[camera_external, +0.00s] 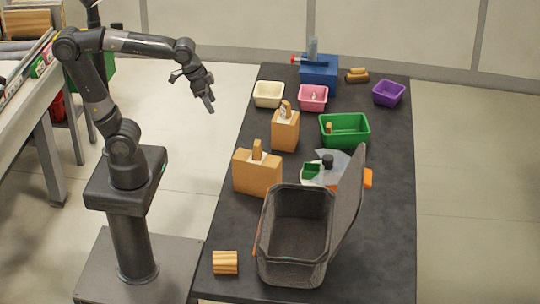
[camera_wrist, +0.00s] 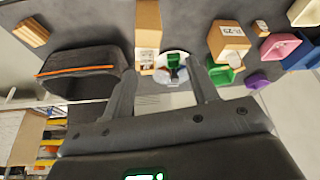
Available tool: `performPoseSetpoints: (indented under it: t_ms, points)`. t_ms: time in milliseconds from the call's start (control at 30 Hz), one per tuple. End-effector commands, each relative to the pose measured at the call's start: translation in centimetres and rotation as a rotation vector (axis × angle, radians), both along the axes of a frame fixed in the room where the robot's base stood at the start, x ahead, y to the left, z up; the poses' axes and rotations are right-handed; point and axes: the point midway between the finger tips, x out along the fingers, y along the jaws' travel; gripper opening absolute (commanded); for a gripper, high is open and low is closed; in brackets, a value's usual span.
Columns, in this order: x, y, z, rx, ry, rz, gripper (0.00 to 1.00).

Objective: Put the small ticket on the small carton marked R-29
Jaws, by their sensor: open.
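My gripper (camera_external: 208,103) is raised at the left of the dark table, open and empty. Its two fingers show apart in the wrist view (camera_wrist: 163,82). The small carton (camera_external: 286,136) stands upright mid-table, with a wooden piece and something white on top. In the wrist view the small carton (camera_wrist: 229,46) bears a white label whose print seems to end in 29. A larger carton (camera_external: 257,178) stands in front of it. I cannot surely pick out the small ticket; a small pale thing (camera_external: 314,96) lies in the pink bin (camera_external: 312,106).
A large dark open bin (camera_external: 292,268) with a raised lid fills the front. A striped wood block (camera_external: 225,262) lies left of it. Cream (camera_external: 268,101), purple (camera_external: 389,101) and green (camera_external: 344,143) bins stand farther back, near a blue box (camera_external: 319,77). The table's right side is clear.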

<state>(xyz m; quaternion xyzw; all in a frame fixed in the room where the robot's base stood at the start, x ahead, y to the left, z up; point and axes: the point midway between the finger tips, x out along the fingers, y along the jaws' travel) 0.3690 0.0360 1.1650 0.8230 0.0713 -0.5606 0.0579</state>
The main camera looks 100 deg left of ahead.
Motion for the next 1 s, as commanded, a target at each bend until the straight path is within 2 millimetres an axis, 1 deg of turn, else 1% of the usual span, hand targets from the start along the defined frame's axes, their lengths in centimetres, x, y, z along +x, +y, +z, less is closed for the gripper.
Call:
performPoseSetpoints:
  t_ms: [33,100,200,333,500,800,867,1000]
  points:
    - [-1.6,-0.9,-0.5,0.004,-0.023,-0.033,0.54]
    - [-3.5,-1.8,-1.4,0.012,-0.049,-0.074,0.54]
    - [-5.6,-2.7,-2.6,0.019,-0.081,-0.123,0.54]
    - [-7.3,-3.4,-3.9,0.024,-0.106,-0.164,0.54]
    - [-8.0,-3.7,-4.5,0.026,-0.117,-0.184,0.54]
    - [-8.0,-3.6,-4.4,0.027,-0.117,-0.183,0.54]
    - [-7.9,-3.6,-4.4,0.026,-0.117,-0.182,0.58]
    - [-7.9,-3.6,-4.4,0.026,-0.117,-0.182,0.69]
